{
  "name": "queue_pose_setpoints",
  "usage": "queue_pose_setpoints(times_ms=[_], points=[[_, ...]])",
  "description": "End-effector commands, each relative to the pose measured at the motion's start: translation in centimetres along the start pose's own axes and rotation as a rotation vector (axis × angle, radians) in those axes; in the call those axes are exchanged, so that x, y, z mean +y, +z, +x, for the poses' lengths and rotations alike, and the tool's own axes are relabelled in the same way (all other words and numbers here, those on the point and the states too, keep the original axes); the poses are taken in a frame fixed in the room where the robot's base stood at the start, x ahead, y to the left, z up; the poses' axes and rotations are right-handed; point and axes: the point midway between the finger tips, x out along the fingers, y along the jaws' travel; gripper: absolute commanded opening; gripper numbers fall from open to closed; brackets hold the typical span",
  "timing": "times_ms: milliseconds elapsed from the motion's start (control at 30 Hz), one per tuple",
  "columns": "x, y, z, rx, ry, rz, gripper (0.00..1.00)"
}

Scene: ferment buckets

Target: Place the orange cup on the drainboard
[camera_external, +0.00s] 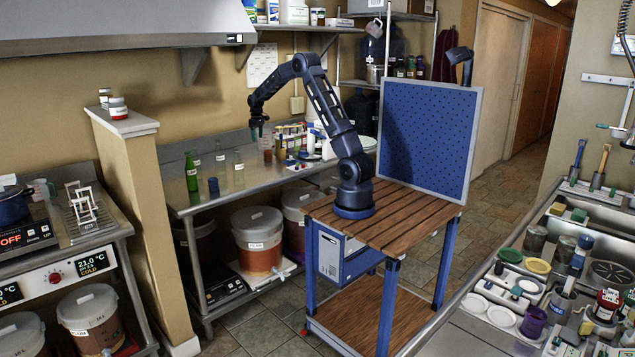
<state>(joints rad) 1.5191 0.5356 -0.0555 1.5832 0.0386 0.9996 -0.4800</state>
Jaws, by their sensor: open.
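My gripper (260,130) is open and points down above the back steel counter, at the end of my raised arm. Just below it stands a small clear vessel with a reddish-orange lower part (266,154); I cannot tell if this is the orange cup or if the gripper touches it. No other clearly orange cup can be made out. At the lower right is a sink counter with a bare steel surface (455,330), which may be the drainboard, but the view does not make this certain.
A green bottle (192,172), clear bottles and small jars stand on the back steel counter (200,205). A blue pegboard (428,135) rises behind my wooden-topped cart. White dishes (500,315), a purple cup (533,321) and jars crowd the right counter. The tiled floor between is open.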

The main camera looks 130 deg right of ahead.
Motion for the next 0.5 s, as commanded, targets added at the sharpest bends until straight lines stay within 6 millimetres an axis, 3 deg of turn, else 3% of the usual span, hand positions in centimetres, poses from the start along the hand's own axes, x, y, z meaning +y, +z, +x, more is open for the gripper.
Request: queue_pose_setpoints(times_ms=[33,100,200,300,500], points=[[2.4,0.3,1.1,-0.007,-0.002,0.023,0.69],[4.8,0.8,2.2,-0.014,-0.004,0.044,0.69],[7.0,1.3,3.3,-0.021,-0.006,0.062,0.69],[8.0,1.5,3.8,-0.023,-0.007,0.069,0.69],[8.1,1.7,5.5,-0.027,-0.008,0.07,0.69]])
